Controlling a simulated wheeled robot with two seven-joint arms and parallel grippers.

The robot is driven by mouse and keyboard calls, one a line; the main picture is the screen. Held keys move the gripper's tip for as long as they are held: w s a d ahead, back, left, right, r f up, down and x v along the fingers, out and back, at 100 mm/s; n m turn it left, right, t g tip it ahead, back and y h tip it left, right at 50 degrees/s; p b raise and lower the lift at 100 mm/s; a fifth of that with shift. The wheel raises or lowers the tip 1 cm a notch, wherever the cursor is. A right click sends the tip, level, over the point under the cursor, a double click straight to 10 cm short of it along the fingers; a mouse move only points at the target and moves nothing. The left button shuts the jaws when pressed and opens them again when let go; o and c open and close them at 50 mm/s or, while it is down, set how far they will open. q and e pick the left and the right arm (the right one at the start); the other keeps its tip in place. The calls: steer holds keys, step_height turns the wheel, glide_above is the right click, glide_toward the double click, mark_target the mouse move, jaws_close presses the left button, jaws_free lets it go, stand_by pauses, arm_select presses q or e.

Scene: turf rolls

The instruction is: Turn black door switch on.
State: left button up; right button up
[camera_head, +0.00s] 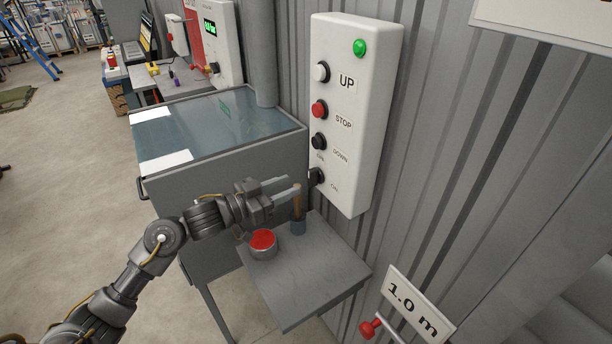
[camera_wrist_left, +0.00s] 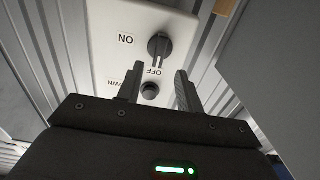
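The black door switch (camera_head: 317,177) is the lowest control on the white wall panel (camera_head: 350,110). In the left wrist view the switch (camera_wrist_left: 158,46) is a round black knob with a raised grip; its pointer line faces the OFF label, and the ON label is to its left. My left gripper (camera_head: 292,185) is just left of the switch in the head view. In the left wrist view its two fingers (camera_wrist_left: 159,72) are apart, with nothing between them, and the knob lies beyond their tips. They do not appear to touch it. My right gripper is not in view.
The panel also has a green lamp (camera_head: 360,47), a white UP button (camera_head: 321,72), a red STOP button (camera_head: 319,109) and a black DOWN button (camera_head: 319,142).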

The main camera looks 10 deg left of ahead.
mark_target(309, 178)
arm_select(q)
steer(key=p+x, duration=0.1)
steer(key=x, duration=0.5)
steer(key=shift+w+d, duration=0.2)
steer(key=shift+d, duration=0.1)
jaws_close()
